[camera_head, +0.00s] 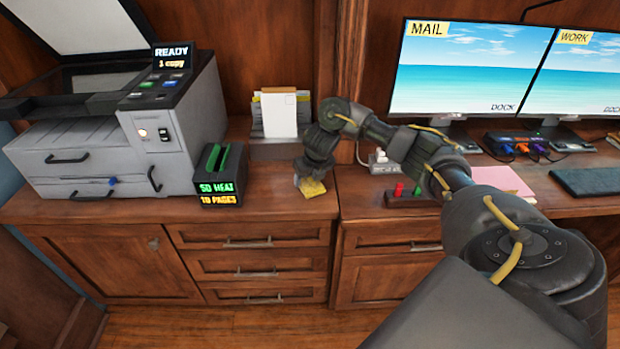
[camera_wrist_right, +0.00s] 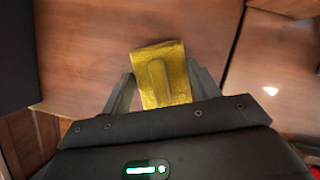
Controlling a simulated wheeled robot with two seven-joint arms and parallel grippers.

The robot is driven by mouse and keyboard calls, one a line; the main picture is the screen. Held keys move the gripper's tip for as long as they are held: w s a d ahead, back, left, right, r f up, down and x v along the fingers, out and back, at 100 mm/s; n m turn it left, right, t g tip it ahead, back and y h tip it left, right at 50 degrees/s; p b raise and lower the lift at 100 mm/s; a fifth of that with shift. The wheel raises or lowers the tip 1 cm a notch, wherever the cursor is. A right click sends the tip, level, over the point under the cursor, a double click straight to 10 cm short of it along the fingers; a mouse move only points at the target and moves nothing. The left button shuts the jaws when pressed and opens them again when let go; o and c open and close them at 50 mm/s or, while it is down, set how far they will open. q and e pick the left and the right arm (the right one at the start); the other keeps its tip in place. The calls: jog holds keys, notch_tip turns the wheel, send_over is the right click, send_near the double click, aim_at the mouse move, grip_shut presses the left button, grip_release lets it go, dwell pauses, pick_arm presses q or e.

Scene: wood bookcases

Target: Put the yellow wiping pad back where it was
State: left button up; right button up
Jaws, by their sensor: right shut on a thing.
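The yellow wiping pad (camera_head: 312,188) is at the wooden counter top (camera_head: 270,205), between the stapler-like black box and the right-hand desk section. My right gripper (camera_head: 309,178) points down and is shut on the pad. In the right wrist view the pad (camera_wrist_right: 163,62) sits between the two fingers of the gripper (camera_wrist_right: 160,92), with a raised grip along its middle. The pad is at or just above the wood; I cannot tell if it touches. My left gripper is not in view.
A grey printer (camera_head: 165,130) with its lid up stands at the left. A black box with green lettering (camera_head: 222,175) is left of the pad. A paper holder (camera_head: 280,120) stands behind. Two monitors (camera_head: 465,70), a pink pad (camera_head: 503,181) and a keyboard (camera_head: 587,181) are at the right.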

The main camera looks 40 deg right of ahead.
aim_at(315, 189)
jog(key=o, duration=0.9)
jog(key=shift+c, duration=0.2)
jog(key=shift+o, duration=0.4)
jog(key=shift+r, duration=0.45)
jog(key=p+v, duration=0.3)
jog(key=v, duration=0.2)
jog(key=shift+r, duration=0.1)
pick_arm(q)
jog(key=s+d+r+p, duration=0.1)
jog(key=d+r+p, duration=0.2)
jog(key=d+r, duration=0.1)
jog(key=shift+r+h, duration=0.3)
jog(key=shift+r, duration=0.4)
pick_arm(e)
jog(key=v, duration=0.6)
jog(key=shift+s, duration=0.15)
